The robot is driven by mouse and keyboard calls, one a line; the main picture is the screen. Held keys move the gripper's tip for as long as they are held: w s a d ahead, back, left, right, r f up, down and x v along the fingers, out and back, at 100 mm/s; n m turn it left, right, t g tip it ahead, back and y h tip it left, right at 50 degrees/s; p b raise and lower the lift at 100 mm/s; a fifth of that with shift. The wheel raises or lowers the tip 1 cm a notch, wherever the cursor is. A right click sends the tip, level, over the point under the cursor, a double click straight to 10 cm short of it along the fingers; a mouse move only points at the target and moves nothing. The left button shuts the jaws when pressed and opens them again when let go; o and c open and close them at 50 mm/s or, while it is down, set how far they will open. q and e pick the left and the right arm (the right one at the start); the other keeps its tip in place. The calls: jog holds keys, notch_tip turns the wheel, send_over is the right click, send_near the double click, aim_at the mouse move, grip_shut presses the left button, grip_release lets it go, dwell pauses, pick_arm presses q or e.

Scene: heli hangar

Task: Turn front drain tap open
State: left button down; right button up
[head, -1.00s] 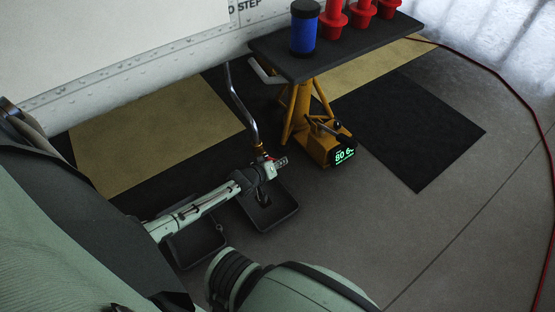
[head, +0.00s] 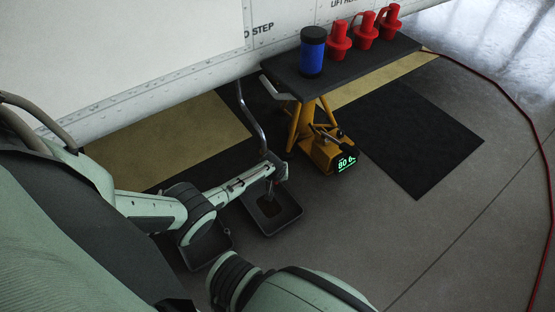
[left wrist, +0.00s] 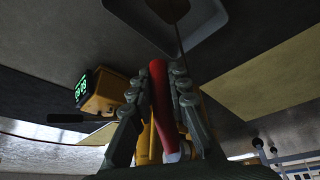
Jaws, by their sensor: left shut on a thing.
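A bent metal drain pipe (head: 250,112) hangs from the white fuselage underside, its lower end at my left gripper (head: 276,171). In the left wrist view, my left gripper (left wrist: 157,84) is shut on a red tap lever (left wrist: 160,100), one finger on each side. The tap body is mostly hidden by the gripper. A dark drain tray (head: 292,214) lies on the floor below, with a brown patch inside. A thin brownish line, seemingly a liquid stream, runs between tap and tray in both views. My right gripper is out of view.
A second dark tray (head: 222,250) lies beside the first, partly behind my left arm. A yellow stand (head: 324,153) with a green-lit display stands right of the pipe. A black-topped table (head: 350,65) holds a blue canister (head: 312,55) and red fittings. A red hose (head: 520,105) crosses the floor.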

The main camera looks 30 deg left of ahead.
pick_arm(q)
jog(key=shift+s+f+g, duration=0.1)
jog(key=shift+s+g, duration=0.15)
jog(key=shift+g, duration=0.05)
jog(key=c, duration=1.4)
grip_release()
jog(key=shift+a, duration=0.1)
jog(key=shift+c, duration=0.2)
jog(key=v, duration=1.2)
jog(key=s+d+m, duration=0.2)
jog(key=s+m, duration=0.2)
jog(key=s, duration=0.6)
jog(key=s+d+r+m+h, duration=0.1)
jog(key=s+m, duration=0.3)
jog(key=s, duration=0.6)
jog(key=shift+s+d, duration=0.25)
jog(key=shift+d, duration=0.5)
